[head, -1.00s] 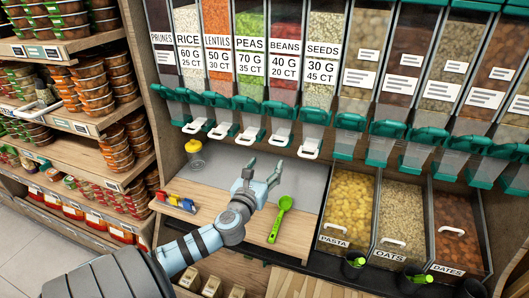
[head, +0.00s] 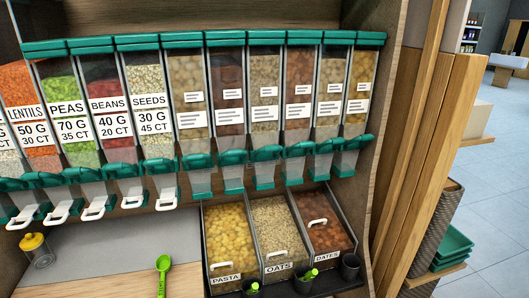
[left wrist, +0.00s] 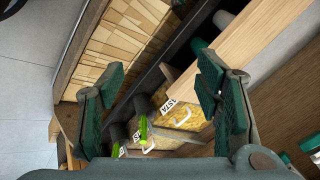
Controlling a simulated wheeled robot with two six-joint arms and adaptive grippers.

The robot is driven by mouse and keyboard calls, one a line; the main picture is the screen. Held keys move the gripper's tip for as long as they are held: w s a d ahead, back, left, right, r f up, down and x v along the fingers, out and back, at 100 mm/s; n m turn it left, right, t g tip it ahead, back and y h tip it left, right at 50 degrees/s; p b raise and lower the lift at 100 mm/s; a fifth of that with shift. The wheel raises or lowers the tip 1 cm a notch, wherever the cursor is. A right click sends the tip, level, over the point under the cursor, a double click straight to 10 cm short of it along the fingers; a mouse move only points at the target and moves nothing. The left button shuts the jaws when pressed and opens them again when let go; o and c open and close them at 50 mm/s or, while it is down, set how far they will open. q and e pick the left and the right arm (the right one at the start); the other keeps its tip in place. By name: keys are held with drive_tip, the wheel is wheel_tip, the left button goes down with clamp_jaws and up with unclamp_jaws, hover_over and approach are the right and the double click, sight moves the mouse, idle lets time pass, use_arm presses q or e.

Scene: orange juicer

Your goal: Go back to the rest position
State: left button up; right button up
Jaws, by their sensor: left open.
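My left gripper (left wrist: 160,95) shows in the left wrist view, its two dark green finger pads spread wide apart. It is open, with nothing held between the fingers. Beyond the fingers are the pasta bin (left wrist: 178,122), green scoop handles (left wrist: 143,128) in dark cups and the wooden counter (left wrist: 232,48). Neither arm shows in the head view, and my right gripper is in neither view.
In the head view, a row of dispensers (head: 149,95) stands above the counter. A yellow-lidded jar (head: 36,250) and a green spoon (head: 163,275) are on the counter. Pasta, oats (head: 277,230) and dates bins stand to the right. Open floor (head: 495,150) lies at far right.

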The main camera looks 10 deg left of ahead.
use_arm(q)
drive_tip(key=s+d+f+n+g+h, duration=0.1)
drive_tip(key=s+d+n+g+h, duration=0.1)
drive_tip(key=s+d+n, duration=0.3)
wheel_tip(320, 180, down, 20)
drive_tip(key=s+a+g, duration=0.1)
drive_tip(key=s+a, duration=0.1)
drive_tip(key=s+f+g, duration=0.1)
drive_tip(key=s+f, duration=1.1)
drive_tip(key=s, duration=0.1)
drive_tip(key=shift+s, duration=0.3)
